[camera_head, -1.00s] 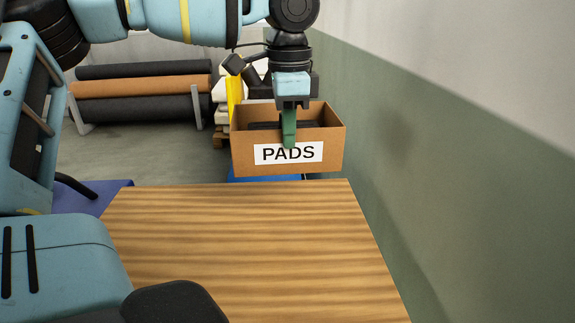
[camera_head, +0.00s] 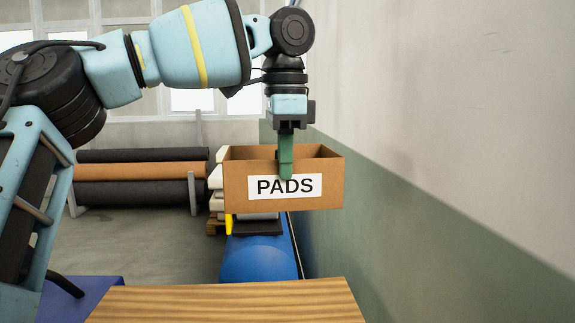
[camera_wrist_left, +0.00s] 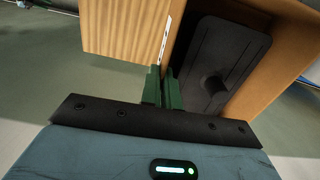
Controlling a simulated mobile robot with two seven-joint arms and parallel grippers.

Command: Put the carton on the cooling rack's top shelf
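The carton (camera_head: 240,190) is an open-topped brown box with a white "PADS" label, seen in the head view at the centre. My left gripper (camera_head: 286,176) points down at its front wall, one green finger outside over the label. In the left wrist view, the green fingers (camera_wrist_left: 162,90) are shut on the wall of the carton (camera_wrist_left: 283,60), and a black moulded piece lies inside. The carton hangs in the air, roughly level. My right gripper is not in view. I cannot make out a cooling rack.
A striped wooden top (camera_head: 225,302) lies at the bottom of the head view, nearer than the carton. A blue rounded object (camera_head: 258,262) shows below and beyond the carton. A wall (camera_head: 450,200) runs along the right. Long rolls (camera_head: 140,172) lie at the back left.

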